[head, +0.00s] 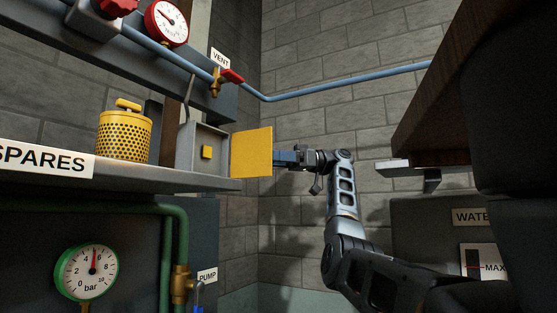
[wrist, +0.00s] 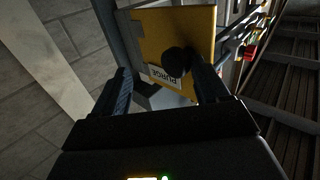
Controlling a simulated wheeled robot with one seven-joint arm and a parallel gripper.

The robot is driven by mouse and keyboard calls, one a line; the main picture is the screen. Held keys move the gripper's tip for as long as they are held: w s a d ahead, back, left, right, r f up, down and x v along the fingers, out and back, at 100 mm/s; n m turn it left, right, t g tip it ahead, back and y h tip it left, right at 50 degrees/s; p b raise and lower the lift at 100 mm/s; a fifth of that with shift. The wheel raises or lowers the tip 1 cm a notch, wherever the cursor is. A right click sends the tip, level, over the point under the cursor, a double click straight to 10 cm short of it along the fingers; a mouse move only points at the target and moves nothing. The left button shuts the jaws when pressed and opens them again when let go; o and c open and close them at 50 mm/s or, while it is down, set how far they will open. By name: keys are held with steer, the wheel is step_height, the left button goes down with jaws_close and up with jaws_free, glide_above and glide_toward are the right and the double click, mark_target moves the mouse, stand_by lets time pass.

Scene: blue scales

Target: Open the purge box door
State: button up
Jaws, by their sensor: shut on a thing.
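The purge box (head: 208,134) is a small grey box on the shelf, its front open and a small yellow square visible inside. Its yellow door (head: 250,153) stands swung out to the right of the box. In the wrist view the door (wrist: 193,27) fills the upper middle, with a white PURGE label (wrist: 163,77) and a round black knob (wrist: 177,61). My gripper (head: 279,158) is at the door's outer face, on its right side. It is shut on the door knob, which shows close to the right finger in the wrist view; the exact contact is dark.
A yellow perforated canister (head: 124,136) stands on the SPARES shelf (head: 130,180) left of the box. A blue pipe with a red-handled vent valve (head: 231,76) runs above. A brown wooden surface (head: 432,75) overhangs at right. A grey brick wall is behind.

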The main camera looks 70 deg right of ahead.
steer(key=shift+o, duration=0.2)
steer(key=shift+w+f, duration=0.3)
steer(key=shift+w, duration=0.2)
steer(key=shift+s, duration=0.1)
steer(key=b+v, duration=0.1)
steer(key=v, duration=0.7)
steer(key=shift+s+r, duration=0.2)
steer(key=shift+a, duration=0.1)
